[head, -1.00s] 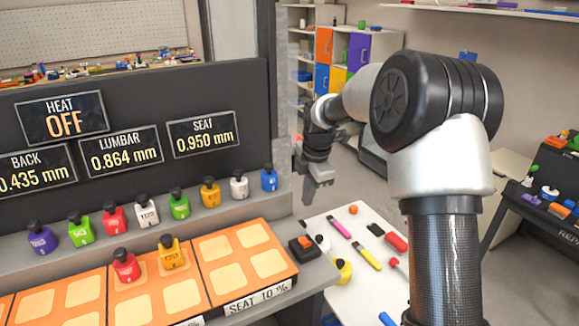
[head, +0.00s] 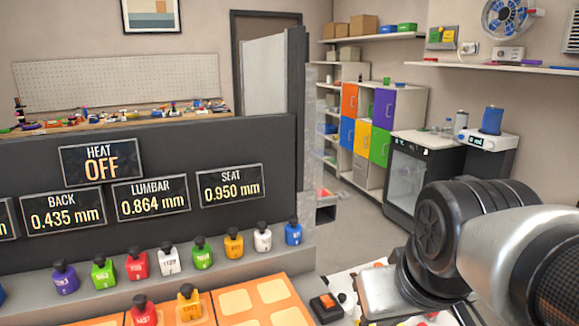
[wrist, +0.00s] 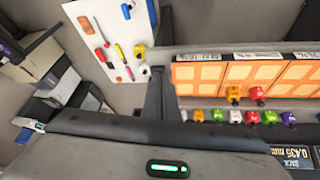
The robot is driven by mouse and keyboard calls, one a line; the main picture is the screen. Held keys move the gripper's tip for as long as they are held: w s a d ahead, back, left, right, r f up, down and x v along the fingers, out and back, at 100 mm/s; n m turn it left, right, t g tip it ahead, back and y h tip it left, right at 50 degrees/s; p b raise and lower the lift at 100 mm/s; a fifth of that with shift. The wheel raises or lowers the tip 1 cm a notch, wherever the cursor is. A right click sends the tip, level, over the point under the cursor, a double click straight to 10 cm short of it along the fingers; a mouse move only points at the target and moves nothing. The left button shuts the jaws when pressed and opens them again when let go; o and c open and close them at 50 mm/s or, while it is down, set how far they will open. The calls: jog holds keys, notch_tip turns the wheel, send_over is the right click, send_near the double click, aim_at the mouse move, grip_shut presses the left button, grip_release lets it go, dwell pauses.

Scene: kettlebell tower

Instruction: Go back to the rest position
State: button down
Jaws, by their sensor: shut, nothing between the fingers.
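My gripper (wrist: 160,72) shows in the wrist view as shut dark fingers below the small white table, with nothing held. A red weight (head: 144,311) and a yellow weight (head: 189,305) stand on the orange pads (head: 271,291); both also show in the wrist view. A row of several coloured weights stands on the ledge behind, including a purple one (head: 65,278) and a blue one (head: 293,231).
Readouts (head: 101,164) on the dark panel show heat OFF, back 0.435 mm, lumbar 0.864 mm and seat 0.950 mm. A black box with an orange button (head: 327,305) sits at the console's right end. The white table (wrist: 112,17) holds markers. Coloured cabinets (head: 366,120) stand at the back.

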notch_tip(320, 180, up, 12)
jog(key=s+m+p, duration=0.1)
jog(key=p, duration=1.1)
jog(key=shift+s+f, duration=0.15)
jog(key=shift+s, duration=0.25)
